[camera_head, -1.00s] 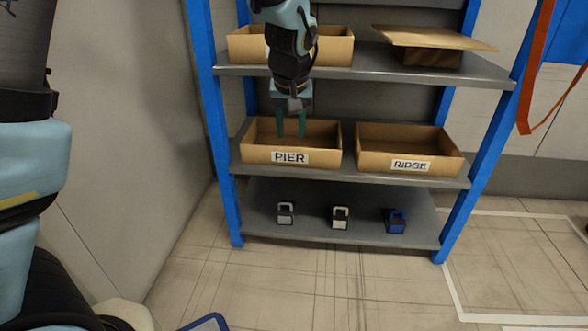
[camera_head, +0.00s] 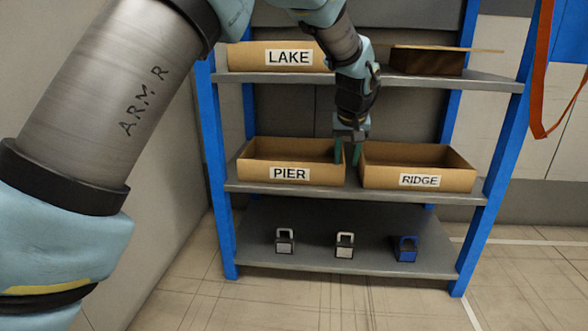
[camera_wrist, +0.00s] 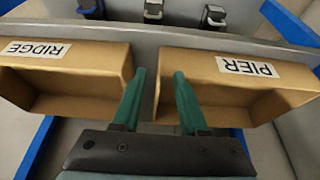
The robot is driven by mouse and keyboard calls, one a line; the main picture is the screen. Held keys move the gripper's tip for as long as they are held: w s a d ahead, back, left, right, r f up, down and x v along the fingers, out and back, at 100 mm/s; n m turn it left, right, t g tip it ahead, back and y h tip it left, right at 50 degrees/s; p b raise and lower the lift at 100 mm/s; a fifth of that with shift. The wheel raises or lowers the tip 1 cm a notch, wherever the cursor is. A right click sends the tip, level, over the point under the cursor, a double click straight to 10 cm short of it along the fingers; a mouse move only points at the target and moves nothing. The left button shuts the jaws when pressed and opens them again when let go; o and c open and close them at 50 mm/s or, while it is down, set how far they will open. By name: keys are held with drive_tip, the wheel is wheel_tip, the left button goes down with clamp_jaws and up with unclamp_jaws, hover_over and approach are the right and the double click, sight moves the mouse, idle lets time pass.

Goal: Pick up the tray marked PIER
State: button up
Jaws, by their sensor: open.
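The tray marked PIER (camera_head: 256,174) is an open brown box on the middle shelf, at the left. It also shows upside down at the right of the wrist view (camera_wrist: 197,63). My gripper (camera_head: 347,157) is open and empty at the tray's right side wall. In the wrist view, my gripper (camera_wrist: 160,75) has that side wall between its two fingers. One finger is on the PIER tray's inner side, the other in the gap beside the RIDGE tray. I cannot tell whether either finger touches the wall.
The tray marked RIDGE (camera_head: 458,183) stands close at the right. Above, the upper shelf (camera_head: 300,79) holds a LAKE tray (camera_head: 246,57) and a box with a flat board (camera_head: 428,61). Several small handled blocks (camera_head: 345,246) stand on the bottom shelf. Blue posts (camera_head: 222,190) flank the rack.

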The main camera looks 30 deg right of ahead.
sight(344, 162)
drive_tip(key=shift+w+d, duration=0.75)
drive_tip(key=shift+w, duration=0.15)
drive_tip(key=b+x, duration=0.3)
drive_tip(key=x, duration=0.2)
drive_tip(key=shift+w, duration=0.15)
clamp_jaws()
idle(0.6)
